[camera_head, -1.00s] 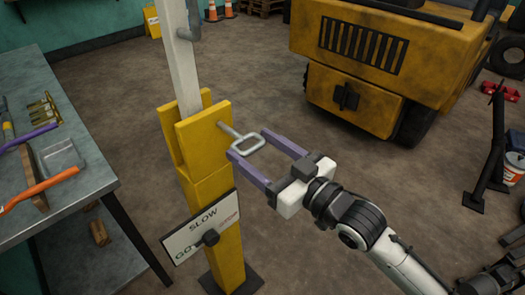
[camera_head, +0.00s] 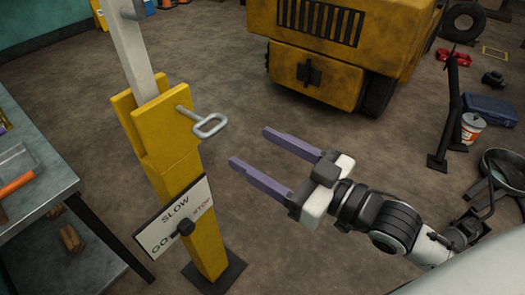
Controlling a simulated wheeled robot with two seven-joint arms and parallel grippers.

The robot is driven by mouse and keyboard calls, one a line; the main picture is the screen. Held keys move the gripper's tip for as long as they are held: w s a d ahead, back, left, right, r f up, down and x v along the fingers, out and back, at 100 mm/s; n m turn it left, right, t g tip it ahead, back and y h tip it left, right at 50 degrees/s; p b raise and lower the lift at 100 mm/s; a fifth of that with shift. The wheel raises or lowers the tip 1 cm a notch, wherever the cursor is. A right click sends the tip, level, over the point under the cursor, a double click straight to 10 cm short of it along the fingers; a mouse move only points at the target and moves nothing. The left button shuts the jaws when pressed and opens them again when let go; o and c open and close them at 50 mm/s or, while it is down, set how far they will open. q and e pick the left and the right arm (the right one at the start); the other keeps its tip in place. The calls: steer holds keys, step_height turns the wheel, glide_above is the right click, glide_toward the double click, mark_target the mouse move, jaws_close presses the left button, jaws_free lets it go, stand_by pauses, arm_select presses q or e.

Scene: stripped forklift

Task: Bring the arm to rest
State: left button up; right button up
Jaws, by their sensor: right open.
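My right gripper (camera_head: 248,147) is open, with two long purple fingers pointing left and nothing between them. My right arm reaches in from the lower right. The yellow post (camera_head: 177,158) stands upright to the left of the fingers. A grey metal loop handle (camera_head: 209,126) sticks out from its upper right side, and the fingers are apart from it. A white pole (camera_head: 128,50) rises from the post's top. A sign (camera_head: 176,216) reading SLOW, GO and STOP, with a dark knob, is on the post's front. My left gripper is not in view.
A metal workbench (camera_head: 40,190) stands at the left edge. The yellow forklift body (camera_head: 340,50) is at the top. A black stand (camera_head: 448,120), a bucket (camera_head: 472,128) and a blue case (camera_head: 491,108) are at the right. Floor between post and forklift is clear.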

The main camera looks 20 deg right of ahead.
step_height(320, 180, down, 17)
steer(key=s+d+m+g+h, duration=0.2)
steer(key=d+m+h, duration=0.1)
steer(key=h, duration=0.1)
steer(key=s+a+f+g+h, duration=0.1)
steer(key=s+f+g, duration=0.1)
steer(key=s+f, duration=0.3)
steer(key=s+f+g+h, duration=0.1)
steer(key=s+f+g, duration=0.2)
steer(key=f, duration=1.1)
steer(key=s, duration=0.3)
steer(key=shift+s+a+m, duration=0.25)
steer(key=shift+a+m, duration=0.15)
